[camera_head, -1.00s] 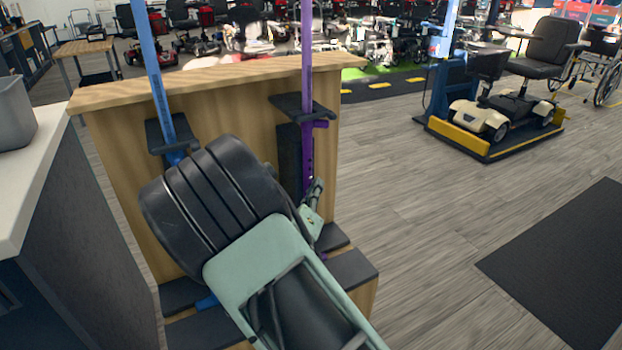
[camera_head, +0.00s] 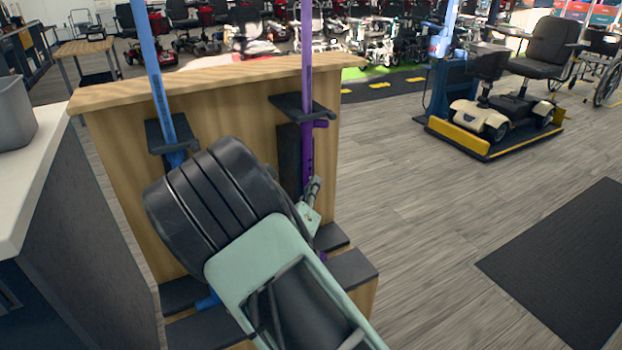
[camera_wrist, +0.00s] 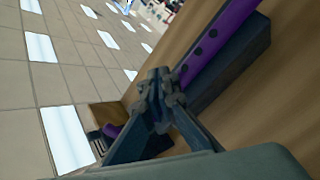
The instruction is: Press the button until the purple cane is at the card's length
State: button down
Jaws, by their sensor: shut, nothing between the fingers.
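The purple cane (camera_head: 307,70) stands upright in a black bracket (camera_head: 302,106) on the right of a wooden stand. A purple knob (camera_head: 320,124) sticks out to the right just under the bracket. Several dark holes run down the cane's lower tube (camera_wrist: 217,37), which also shows in the wrist view. My gripper (camera_head: 315,182) is shut and empty, beside the lower tube in the head view. In the wrist view, the closed fingertips (camera_wrist: 160,76) are close to the tube; I cannot tell whether they touch. My arm hides part of the lower cane. I cannot make out a card or the button.
A blue cane (camera_head: 152,60) stands in the left bracket of the wooden stand (camera_head: 110,135). A pale counter (camera_head: 35,175) with a grey bin (camera_head: 14,112) is at left. A cream scooter (camera_head: 495,115) stands at the right back. The floor to the right is open, with a dark mat (camera_head: 570,265).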

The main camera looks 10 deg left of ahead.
jog(key=shift+w+a, duration=0.3)
jog(key=shift+w, duration=0.15)
dwell(0.8)
jog(key=shift+s, duration=0.1)
jog(key=shift+s+d, duration=0.6)
jog(key=shift+s, duration=0.35)
jog(key=s+d, duration=0.1)
jog(key=s, duration=0.1)
jog(key=s+d+p, duration=0.1)
jog(key=s+d, duration=0.1)
dwell(1.4)
